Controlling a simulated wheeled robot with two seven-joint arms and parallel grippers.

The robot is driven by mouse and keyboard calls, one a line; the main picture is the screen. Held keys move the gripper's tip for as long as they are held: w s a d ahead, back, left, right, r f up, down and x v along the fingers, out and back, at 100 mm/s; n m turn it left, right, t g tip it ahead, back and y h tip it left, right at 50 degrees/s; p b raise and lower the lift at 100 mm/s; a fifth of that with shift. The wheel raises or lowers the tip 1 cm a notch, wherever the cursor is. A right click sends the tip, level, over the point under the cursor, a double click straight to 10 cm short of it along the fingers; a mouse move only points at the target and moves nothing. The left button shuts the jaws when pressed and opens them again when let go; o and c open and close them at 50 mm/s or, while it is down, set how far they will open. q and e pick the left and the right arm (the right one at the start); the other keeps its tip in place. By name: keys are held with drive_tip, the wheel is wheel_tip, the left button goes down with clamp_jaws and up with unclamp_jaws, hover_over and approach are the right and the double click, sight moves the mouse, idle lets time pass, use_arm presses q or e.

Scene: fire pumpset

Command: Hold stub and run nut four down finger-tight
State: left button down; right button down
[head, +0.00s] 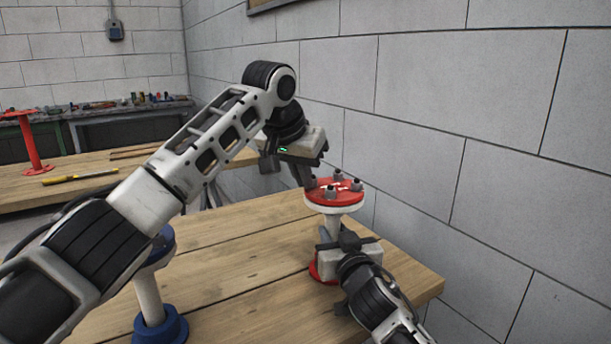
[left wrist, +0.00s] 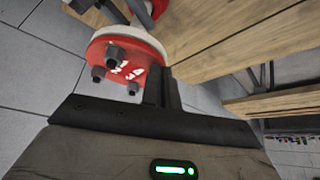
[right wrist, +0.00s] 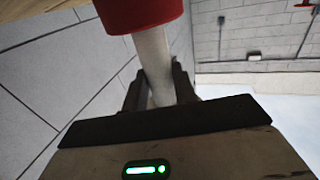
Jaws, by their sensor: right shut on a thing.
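The stub is a white pipe (head: 332,226) standing upright at the table's right end, with a red top flange (head: 350,197) and a red base flange (head: 318,271). Several grey nuts (head: 338,175) sit on the top flange; some also show in the left wrist view (left wrist: 116,55). My right gripper (head: 333,240) is shut on the pipe below the top flange; the right wrist view shows the pipe (right wrist: 153,60) between its fingers. My left gripper (head: 307,184) points down at the flange's left edge. Its fingers (left wrist: 163,88) are close together; whether they hold a nut is hidden.
A blue-flanged stub (head: 150,298) stands at the table's front left, partly behind my left arm. A grey block wall is close on the right. Another bench behind holds a yellow-handled tool (head: 80,177) and a red stand (head: 30,145). The wooden tabletop (head: 235,260) between the stubs is clear.

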use_arm(q)
drive_tip(key=shift+w+a, duration=0.2)
drive_tip(key=shift+a, duration=0.05)
drive_tip(key=shift+s, duration=0.1)
idle(0.4)
wheel_tip(320, 180, up, 6)
drive_tip(key=shift+s+a, duration=0.15)
drive_tip(key=shift+s, duration=0.1)
idle(0.4)
drive_tip(key=shift+s+d+f, duration=0.1)
drive_tip(key=shift+d+f, duration=0.2)
drive_tip(key=shift+f, duration=0.7)
drive_tip(key=shift+s+d+f, duration=0.15)
drive_tip(key=shift+d+f, duration=0.1)
drive_tip(key=shift+f, duration=0.75)
drive_tip(key=shift+s+d+f, duration=0.1)
drive_tip(key=shift+d+f, duration=0.2)
drive_tip(key=shift+f, duration=0.7)
drive_tip(key=shift+w, duration=0.5)
